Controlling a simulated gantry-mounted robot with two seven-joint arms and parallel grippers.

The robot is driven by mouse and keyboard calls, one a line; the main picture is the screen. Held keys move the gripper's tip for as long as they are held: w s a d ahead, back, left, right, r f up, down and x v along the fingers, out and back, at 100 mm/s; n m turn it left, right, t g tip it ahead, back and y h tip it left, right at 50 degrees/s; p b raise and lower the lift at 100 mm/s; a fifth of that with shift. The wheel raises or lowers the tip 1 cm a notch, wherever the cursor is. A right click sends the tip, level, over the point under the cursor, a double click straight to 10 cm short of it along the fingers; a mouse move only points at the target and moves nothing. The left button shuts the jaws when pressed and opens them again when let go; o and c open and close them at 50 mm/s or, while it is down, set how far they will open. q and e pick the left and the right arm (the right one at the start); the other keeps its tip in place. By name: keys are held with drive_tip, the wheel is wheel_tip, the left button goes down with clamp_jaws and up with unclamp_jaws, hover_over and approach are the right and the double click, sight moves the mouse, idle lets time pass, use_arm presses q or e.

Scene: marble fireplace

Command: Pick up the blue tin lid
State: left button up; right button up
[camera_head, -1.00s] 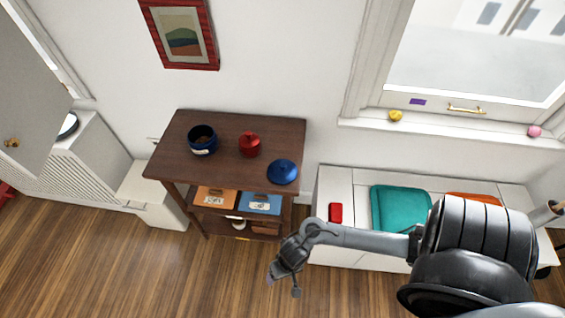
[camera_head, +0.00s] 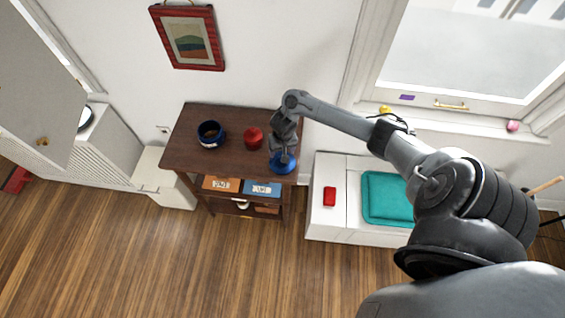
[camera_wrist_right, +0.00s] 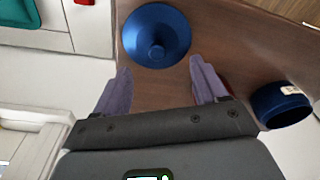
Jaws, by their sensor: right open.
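The blue tin lid (camera_head: 284,165) lies on the right end of the dark wooden table (camera_head: 195,165), partly covered by my right gripper in the head view. In the right wrist view the lid (camera_wrist_right: 155,35) is round with a small knob in its middle, and lies just ahead of the fingertips. My right gripper (camera_head: 283,158) is over the table at the lid; in the wrist view its two fingers (camera_wrist_right: 160,75) are spread with nothing between them. My left gripper is not in view.
A blue tin (camera_head: 210,134) without a lid and a red lidded pot (camera_head: 253,138) stand left of my gripper on the table. Boxes sit on the shelf below. A white bench with a red item (camera_head: 329,196) and teal cushion (camera_head: 388,198) is to the right.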

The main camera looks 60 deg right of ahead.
sight(276, 165)
drive_tip(key=f, duration=0.2)
drive_tip(key=f+b, duration=0.1)
drive_tip(key=f, duration=0.2)
drive_tip(key=shift+d+f+b, duration=0.3)
drive_tip(key=shift+f+b, duration=0.05)
drive_tip(key=shift+w+d+f, duration=0.1)
drive_tip(key=shift+w+f, duration=0.05)
drive_tip(key=shift+f, duration=0.45)
drive_tip(key=c, duration=0.4)
clamp_jaws()
